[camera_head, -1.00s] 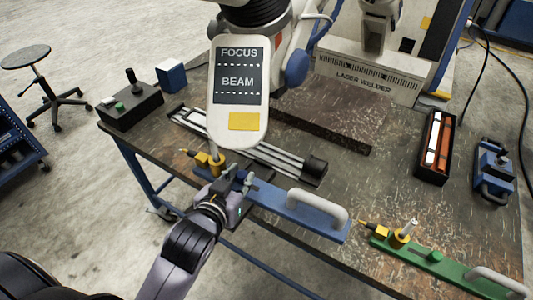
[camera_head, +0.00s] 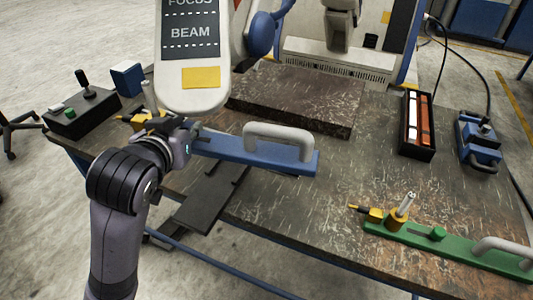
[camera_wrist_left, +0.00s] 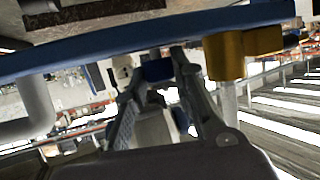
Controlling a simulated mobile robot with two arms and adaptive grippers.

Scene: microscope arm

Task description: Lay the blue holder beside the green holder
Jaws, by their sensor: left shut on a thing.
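The blue holder (camera_head: 247,153) is a long blue bar with a grey loop handle and a yellow fitting near its left end. My left gripper (camera_head: 188,135) is shut on it near that left end, and the bar appears held above the table. In the left wrist view the blue bar (camera_wrist_left: 120,48) crosses the top, with the gripper's fingers (camera_wrist_left: 158,75) up against it. The green holder (camera_head: 440,242) lies on the table at the lower right, with a yellow fitting, a green knob and a grey handle. My right gripper is not in view.
The table (camera_head: 310,215) is bare between the two holders. A black tray with orange and white sticks (camera_head: 417,125) and a blue clamp-like device (camera_head: 478,140) stand at the right. A control box (camera_head: 85,112) is at the left. A FOCUS/BEAM panel (camera_head: 193,55) hangs close above my gripper.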

